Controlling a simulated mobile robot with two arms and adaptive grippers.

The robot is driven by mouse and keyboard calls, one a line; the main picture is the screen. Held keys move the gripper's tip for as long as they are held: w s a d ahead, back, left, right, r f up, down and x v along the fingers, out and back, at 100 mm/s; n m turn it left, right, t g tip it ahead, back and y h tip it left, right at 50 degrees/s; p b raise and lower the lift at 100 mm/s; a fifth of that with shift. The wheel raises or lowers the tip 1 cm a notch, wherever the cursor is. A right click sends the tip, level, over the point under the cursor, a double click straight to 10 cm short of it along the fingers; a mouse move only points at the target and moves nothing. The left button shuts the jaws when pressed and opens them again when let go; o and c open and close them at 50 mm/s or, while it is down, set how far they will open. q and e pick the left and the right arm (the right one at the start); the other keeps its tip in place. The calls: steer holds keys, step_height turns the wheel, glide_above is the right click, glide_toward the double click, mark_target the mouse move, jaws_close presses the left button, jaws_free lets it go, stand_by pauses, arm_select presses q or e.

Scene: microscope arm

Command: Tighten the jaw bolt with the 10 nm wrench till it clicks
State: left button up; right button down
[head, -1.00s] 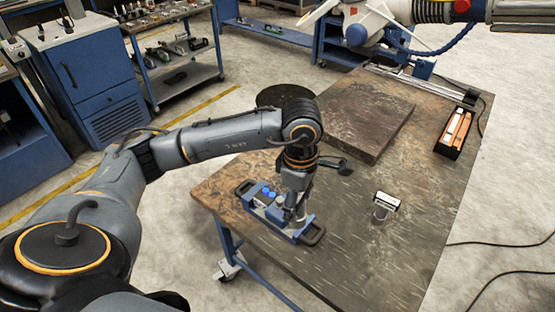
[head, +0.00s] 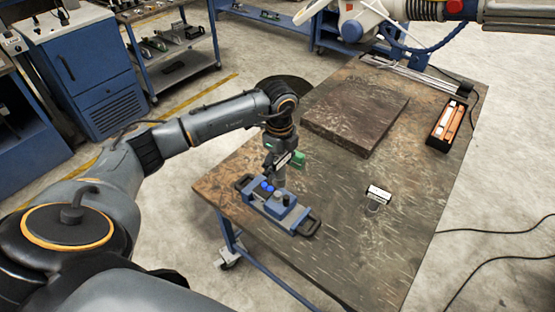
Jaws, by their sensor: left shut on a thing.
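My left gripper (head: 276,166) is over the far side of a blue fixture (head: 270,208) on the near left of the table. It is shut on a tool with a green part (head: 298,158) and a pale strip, probably a wrench. No 10 nm marking is readable. The tool's lower end seems to be above the fixture; I cannot tell whether it touches. The fixture has black end handles, blue knobs and a grey round part. I cannot make out the jaw bolt. My right gripper is not in view.
A small item with a white label (head: 378,192) stands right of the fixture. A dark flat plate (head: 355,118) lies at the table's back, and a black tray (head: 434,142) with orange contents lies at the right edge. The table (head: 400,240) between is clear.

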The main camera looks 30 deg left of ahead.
mark_target(278, 175)
arm_select(q)
steer(key=n, duration=0.2)
steer(key=shift+w+a+n, duration=0.2)
steer(key=shift+a+n, duration=0.1)
steer(key=shift+a, duration=0.1)
steer(key=shift+f, duration=0.2)
steer(key=shift+f+b, duration=1.4)
steer(key=shift+f, duration=0.45)
steer(key=shift+f+b, duration=0.35)
steer(key=shift+f, duration=0.25)
steer(key=shift+f+b, duration=1)
steer(key=shift+f, duration=0.55)
